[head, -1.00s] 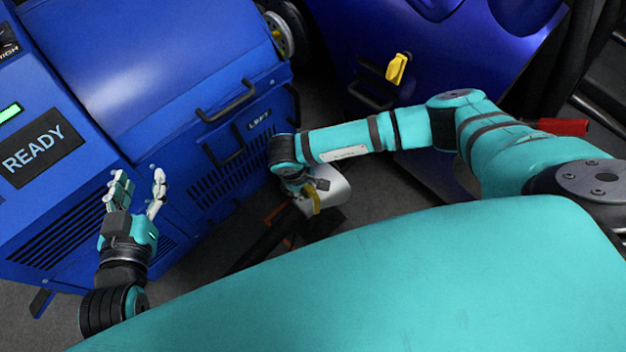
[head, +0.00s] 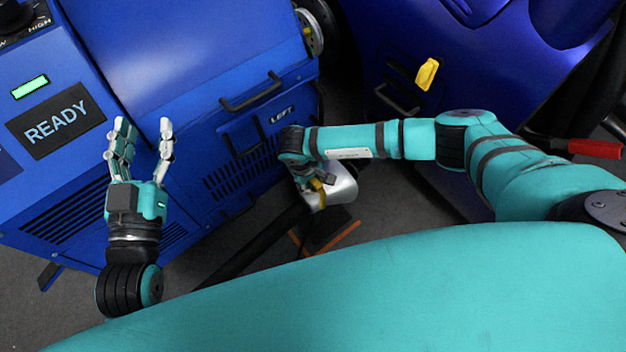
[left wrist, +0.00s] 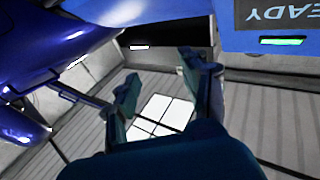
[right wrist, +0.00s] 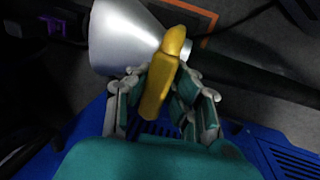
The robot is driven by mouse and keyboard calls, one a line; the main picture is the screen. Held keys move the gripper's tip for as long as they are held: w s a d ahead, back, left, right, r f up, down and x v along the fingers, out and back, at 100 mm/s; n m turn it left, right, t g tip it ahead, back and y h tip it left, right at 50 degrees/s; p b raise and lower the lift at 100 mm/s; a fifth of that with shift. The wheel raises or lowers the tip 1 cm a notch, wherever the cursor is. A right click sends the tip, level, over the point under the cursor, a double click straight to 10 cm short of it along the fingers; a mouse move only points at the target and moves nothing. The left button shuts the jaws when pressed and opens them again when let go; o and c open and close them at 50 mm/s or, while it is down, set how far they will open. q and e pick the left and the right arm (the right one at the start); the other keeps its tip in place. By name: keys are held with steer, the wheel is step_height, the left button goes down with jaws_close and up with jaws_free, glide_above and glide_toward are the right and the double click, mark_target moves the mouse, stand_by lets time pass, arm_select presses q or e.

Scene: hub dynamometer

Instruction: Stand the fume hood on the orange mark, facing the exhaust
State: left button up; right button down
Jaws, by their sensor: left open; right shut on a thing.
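The fume hood (head: 343,186) is a silver cone-like nozzle with a yellow handle (right wrist: 160,85). My right gripper (head: 309,184) is shut on that handle, and its fingers sit either side of it in the right wrist view. The hood is tilted, its wide end to the left in that view. The orange mark (head: 340,235) is an outline on the dark floor, just below the hood in the head view. Its corner shows behind the hood in the right wrist view (right wrist: 205,17). My left gripper (head: 144,128) is open and empty, fingers up, in front of the blue READY machine.
A black hose (head: 262,243) runs from the hood toward the lower left. The blue machine (head: 200,50) with black handles stands left. A dark blue car body (head: 510,70) with a yellow tag (head: 427,73) stands behind. A red handle (head: 595,149) shows at right.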

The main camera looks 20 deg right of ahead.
arm_select(q)
steer(key=shift+r, duration=0.2)
arm_select(e)
steer(key=shift+w, duration=0.1)
steer(key=c, duration=1.2)
jaws_free()
steer(key=p+v, duration=0.1)
steer(key=v, duration=0.4)
steer(key=shift+p, duration=0.35)
arm_select(q)
steer(key=s+a+f+g+y+p, duration=0.1)
steer(key=s+f+g, duration=0.2)
steer(key=f, duration=0.4)
steer(key=s+a+f+g+y, duration=0.2)
steer(key=f+g, duration=0.4)
steer(key=f, duration=0.1)
steer(key=shift+s+a+p, duration=0.3)
steer(key=shift+s+p, duration=0.1)
arm_select(e)
steer(key=shift+v, duration=3.6)
arm_select(q)
steer(key=shift+f, duration=0.1)
